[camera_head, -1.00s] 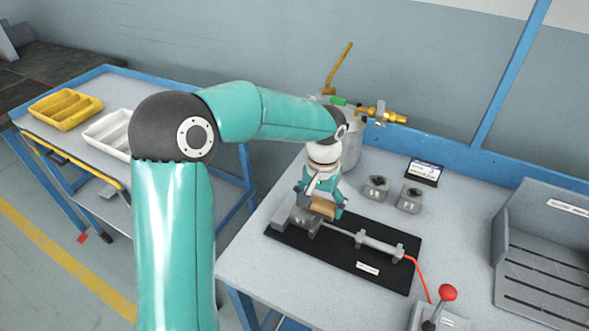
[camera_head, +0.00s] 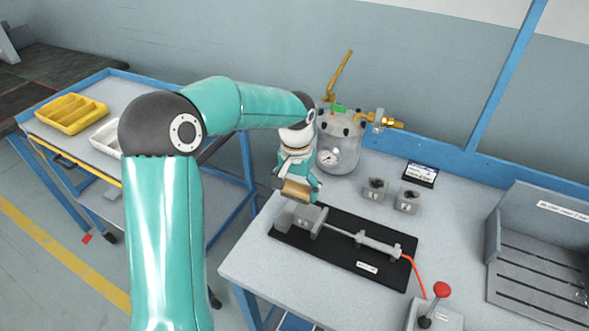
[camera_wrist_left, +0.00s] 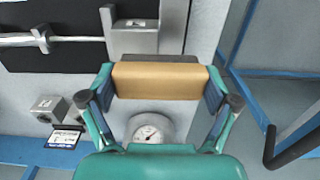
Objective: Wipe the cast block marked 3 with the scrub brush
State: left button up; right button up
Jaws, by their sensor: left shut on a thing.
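My left gripper (camera_head: 296,188) is shut on the scrub brush (camera_head: 292,191), a tan block with a dark lower part. The brush also shows between the fingers in the left wrist view (camera_wrist_left: 158,80). That block shows in the left wrist view (camera_wrist_left: 133,38) with a small label too small to read. Two more grey cast blocks stand at the back, one left (camera_head: 375,190) and one right (camera_head: 407,200); their marks are unreadable. My right gripper is out of view.
The black mat (camera_head: 340,270) carries a rod fixture (camera_head: 375,243) with a red hose. A pressure pot (camera_head: 340,150) with a gauge stands behind the gripper. A red-knobbed lever (camera_head: 441,290) and a grey slotted tray (camera_head: 540,270) are at right. Bare bench lies front left.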

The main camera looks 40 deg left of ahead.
pick_arm(q)
jog(key=shift+r+p, duration=1.6)
jog(key=shift+r, duration=0.8)
